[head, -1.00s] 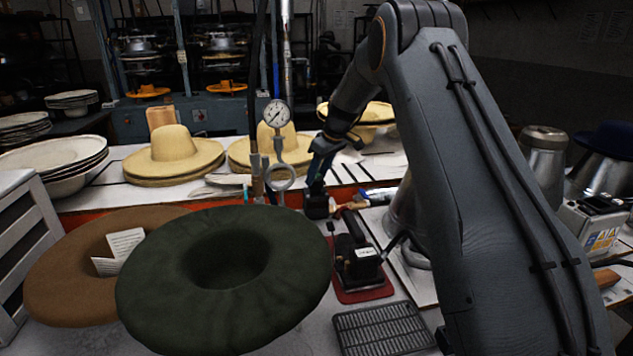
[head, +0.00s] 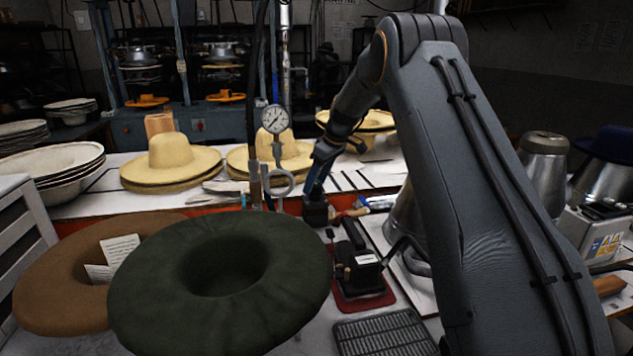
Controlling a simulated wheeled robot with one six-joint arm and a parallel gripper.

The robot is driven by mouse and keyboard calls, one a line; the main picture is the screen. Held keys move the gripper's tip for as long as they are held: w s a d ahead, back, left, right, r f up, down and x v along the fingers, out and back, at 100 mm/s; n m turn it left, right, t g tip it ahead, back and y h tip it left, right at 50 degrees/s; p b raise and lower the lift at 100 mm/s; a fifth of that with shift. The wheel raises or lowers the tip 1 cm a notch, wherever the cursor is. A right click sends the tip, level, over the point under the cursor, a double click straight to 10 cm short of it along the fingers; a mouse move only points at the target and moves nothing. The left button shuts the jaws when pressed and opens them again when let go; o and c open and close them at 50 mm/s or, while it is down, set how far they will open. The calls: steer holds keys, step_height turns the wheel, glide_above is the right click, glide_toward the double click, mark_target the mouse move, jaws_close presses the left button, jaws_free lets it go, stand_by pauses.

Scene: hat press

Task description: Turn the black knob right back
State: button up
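My gripper (head: 316,212) points down beside the pressure gauge's pipework, at the back of the near bench. Its dark end is small in the head view, and I cannot tell whether its fingers are open or shut. I cannot make out the black knob clearly; it may be hidden by or blend with the dark end of my gripper. A brass-coloured fitting (head: 353,212) shows just right of the gripper end. The round white gauge (head: 274,119) stands upright on its pipe to the left of my gripper.
A dark green hat (head: 290,290) and a brown hat (head: 50,290) fill the front left. A black iron (head: 362,268) sits on a red pad below my gripper, near a grey grate (head: 385,335). Straw hats (head: 170,160) stand on the white table behind.

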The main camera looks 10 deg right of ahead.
steer(key=b+v, duration=0.1)
steer(key=v, duration=0.6)
steer(key=shift+r+b, duration=0.4)
steer(key=shift+s, duration=0.1)
